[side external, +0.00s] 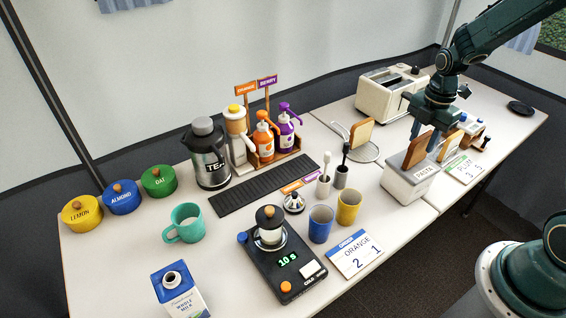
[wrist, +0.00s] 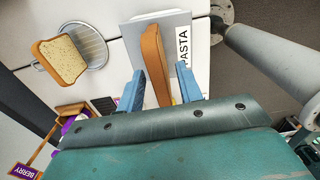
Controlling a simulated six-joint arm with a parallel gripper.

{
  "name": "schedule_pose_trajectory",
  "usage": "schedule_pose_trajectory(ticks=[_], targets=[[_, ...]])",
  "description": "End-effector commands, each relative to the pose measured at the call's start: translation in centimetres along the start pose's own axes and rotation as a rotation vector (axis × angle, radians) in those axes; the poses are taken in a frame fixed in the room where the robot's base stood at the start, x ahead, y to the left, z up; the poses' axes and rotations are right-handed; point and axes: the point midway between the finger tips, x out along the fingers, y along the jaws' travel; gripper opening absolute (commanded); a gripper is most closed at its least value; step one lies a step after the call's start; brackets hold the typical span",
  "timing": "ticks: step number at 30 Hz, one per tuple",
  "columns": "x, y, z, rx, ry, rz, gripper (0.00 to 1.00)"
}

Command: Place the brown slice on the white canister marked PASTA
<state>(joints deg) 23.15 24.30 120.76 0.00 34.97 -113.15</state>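The brown slice (side external: 418,149) stands on edge at the top of the white canister (side external: 405,187) marked PASTA. In the wrist view the brown slice (wrist: 155,58) appears edge-on over the pale canister top (wrist: 181,24), with the PASTA label to its right. My gripper (side external: 428,134) is directly above the canister, pointing down. In the wrist view, its blue fingers (wrist: 160,80) are on either side of the slice, with gaps visible beside it, so they look open around it. The slice's lower edge and its exact contact with the canister are partly hidden.
A pale bread slice (side external: 361,134) lies on a round strainer (side external: 366,152) left of the canister. A toaster (side external: 386,97) stands behind. Yellow (side external: 349,206) and blue (side external: 320,222) cups and a dark utensil holder (side external: 342,176) are to the left. The table's front edge is close.

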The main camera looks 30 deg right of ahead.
Motion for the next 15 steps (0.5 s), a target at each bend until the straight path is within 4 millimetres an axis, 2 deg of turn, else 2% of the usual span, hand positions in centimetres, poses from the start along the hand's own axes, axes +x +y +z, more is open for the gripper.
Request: schedule_pose_trajectory(ticks=[8, 15], targets=[[-1.6, 0.1, 0.0, 0.0, -0.001, 0.003, 0.36], [-5.0, 0.1, 0.1, 0.0, -0.002, 0.006, 0.36]])
